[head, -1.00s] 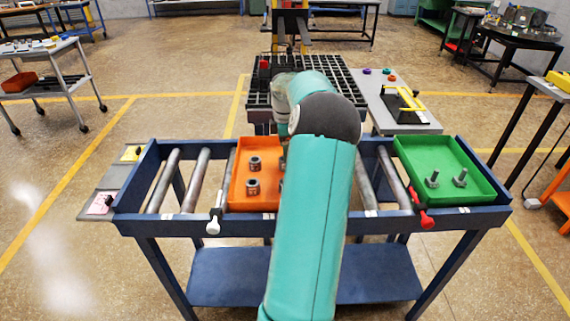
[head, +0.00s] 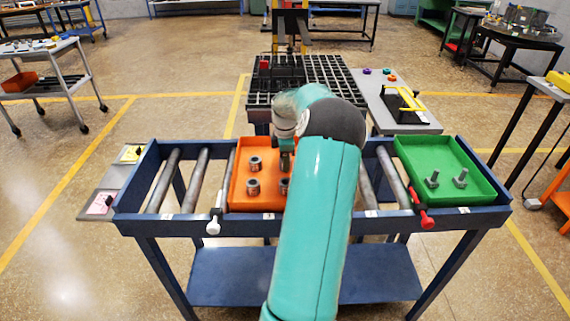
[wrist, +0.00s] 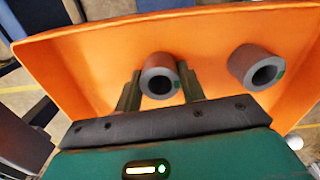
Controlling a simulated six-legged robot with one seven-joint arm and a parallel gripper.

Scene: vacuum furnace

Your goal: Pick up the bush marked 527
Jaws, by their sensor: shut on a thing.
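The orange tray (head: 236,190) holds several grey metal bushes, with bushes at back left (head: 255,163), front left (head: 253,187) and front right (head: 285,187). My gripper (head: 287,165) reaches down into the tray's right part, partly hidden by my arm. In the wrist view, my gripper (wrist: 160,92) has its two fingers on either side of one bush (wrist: 158,72) and is shut on it. A second bush (wrist: 256,67) lies apart to the right. The tray (wrist: 95,65) is beneath them. No number 527 is readable, so I cannot tell which bush bears it.
A green tray (head: 472,186) with two bolts sits at the right of the blue roller bench (head: 190,222). A white handle (head: 213,222) and a red handle (head: 425,220) stand on its front rail. A black grid (head: 335,75) lies behind. Rollers left of the orange tray are clear.

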